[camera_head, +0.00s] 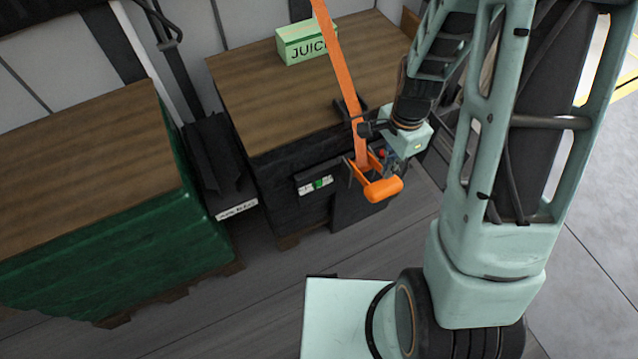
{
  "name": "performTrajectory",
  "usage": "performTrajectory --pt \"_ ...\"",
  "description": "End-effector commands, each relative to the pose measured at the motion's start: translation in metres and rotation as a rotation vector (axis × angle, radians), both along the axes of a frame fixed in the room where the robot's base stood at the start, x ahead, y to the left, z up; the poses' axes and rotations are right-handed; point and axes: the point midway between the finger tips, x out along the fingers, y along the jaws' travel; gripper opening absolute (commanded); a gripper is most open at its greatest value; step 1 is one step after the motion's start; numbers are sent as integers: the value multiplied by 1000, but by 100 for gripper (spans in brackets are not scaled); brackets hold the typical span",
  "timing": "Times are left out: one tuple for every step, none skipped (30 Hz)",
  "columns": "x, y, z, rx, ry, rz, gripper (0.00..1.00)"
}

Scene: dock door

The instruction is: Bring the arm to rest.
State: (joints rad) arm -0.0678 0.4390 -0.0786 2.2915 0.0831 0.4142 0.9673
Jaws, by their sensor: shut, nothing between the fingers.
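My arm comes down from the upper right, and my gripper (370,129) sits at its end, right of the middle of the picture. The gripper is small and dark here. It looks shut, and I see nothing held in it. Its tip is close beside a long orange bar (341,75); I cannot tell whether they touch. The bar slants down from the top edge to an orange handle (384,190) just below the gripper. Part of the wrist hides what lies behind it.
A wood-topped dark stack (235,95) stands behind the bar, with a green JUICE box (303,41) on top. A green-wrapped stack (140,240) with a wooden top is at left. A black upright piece (212,150) stands between them. Grey floor (270,262) is open in front.

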Motion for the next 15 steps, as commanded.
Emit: performTrajectory --pt "0 0 10 0 0 0 0" --pt "0 0 13 0 0 0 0" --pt "0 0 17 1 -1 0 0" --pt "0 0 20 0 -1 0 0" --pt "0 0 23 0 -1 0 0" --pt "0 0 26 0 -1 0 0" --pt "0 0 27 0 -1 0 0" --pt "0 0 27 0 -1 0 0" --pt "0 0 27 0 -1 0 0" --pt "0 0 27 1 -1 0 0" --pt "0 0 26 1 -1 0 0" --pt "0 0 26 1 -1 0 0" --pt "0 0 26 1 -1 0 0" --pt "0 0 26 1 -1 0 0" --pt "0 0 26 1 -1 0 0"
